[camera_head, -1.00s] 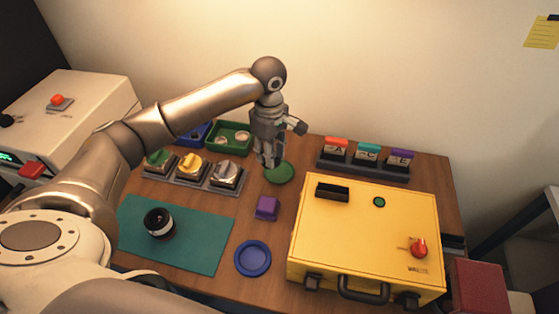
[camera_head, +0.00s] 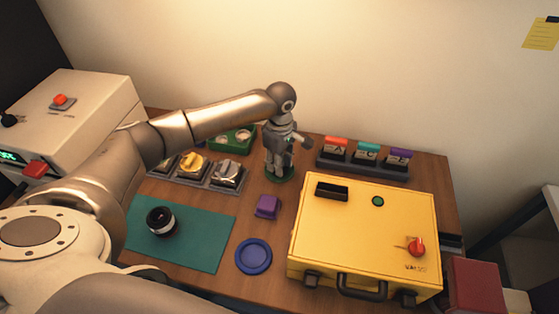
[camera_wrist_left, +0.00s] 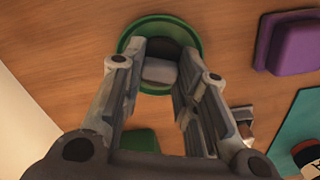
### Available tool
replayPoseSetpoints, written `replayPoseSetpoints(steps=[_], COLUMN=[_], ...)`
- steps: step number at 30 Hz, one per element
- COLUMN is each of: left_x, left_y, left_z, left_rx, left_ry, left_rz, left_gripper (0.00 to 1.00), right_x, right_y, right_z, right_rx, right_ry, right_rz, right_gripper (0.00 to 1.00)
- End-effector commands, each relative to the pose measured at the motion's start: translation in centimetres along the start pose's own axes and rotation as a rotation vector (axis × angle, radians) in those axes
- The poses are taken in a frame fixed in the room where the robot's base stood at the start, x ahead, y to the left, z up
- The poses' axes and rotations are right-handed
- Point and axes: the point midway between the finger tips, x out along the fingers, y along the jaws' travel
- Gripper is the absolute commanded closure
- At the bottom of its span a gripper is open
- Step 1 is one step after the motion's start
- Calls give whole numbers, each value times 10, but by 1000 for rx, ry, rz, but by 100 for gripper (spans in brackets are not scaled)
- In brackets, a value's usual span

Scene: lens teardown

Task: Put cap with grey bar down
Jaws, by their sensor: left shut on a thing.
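My left gripper (camera_head: 279,172) points down over the green round dish (camera_head: 287,180). In the left wrist view, my left gripper (camera_wrist_left: 158,92) is shut on the cap with grey bar, a small dark cap (camera_wrist_left: 160,70) with a grey bar across it. The cap is within the outline of the green dish (camera_wrist_left: 126,40). I cannot tell whether it touches the dish's floor. In the head view the fingers hide the cap and much of the dish. My right gripper is not in view.
A purple block (camera_head: 267,206) and a blue round dish (camera_head: 253,257) stand in front of the green dish. A yellow case (camera_head: 365,230) is at right. A lens (camera_head: 160,221) sits on the teal mat (camera_head: 205,245). A green tray (camera_head: 240,140) and lettered blocks (camera_head: 367,152) stand behind.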

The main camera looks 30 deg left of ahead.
Motion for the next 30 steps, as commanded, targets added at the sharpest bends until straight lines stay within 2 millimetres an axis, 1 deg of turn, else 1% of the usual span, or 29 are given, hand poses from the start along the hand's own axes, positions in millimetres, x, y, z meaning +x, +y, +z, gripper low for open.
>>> replayPoseSetpoints(steps=[2,3,7,17,20,23,30], left_x=[2,2,2,1,-6,-22,-74], left_y=[0,0,0,0,0,1,1], left_z=[0,0,0,0,0,0,0], left_rx=[0,0,0,0,0,0,0], left_ry=[0,0,0,0,-1,-1,-2], left_rz=[-1,0,0,0,2,4,5], left_gripper=[81,66,50,50,50,50,50], right_x=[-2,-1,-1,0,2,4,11], right_y=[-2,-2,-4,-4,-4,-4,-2], right_z=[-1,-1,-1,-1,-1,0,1], right_rx=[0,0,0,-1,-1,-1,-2], right_ry=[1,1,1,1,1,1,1], right_rz=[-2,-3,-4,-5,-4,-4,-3], right_gripper=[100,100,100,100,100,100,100])
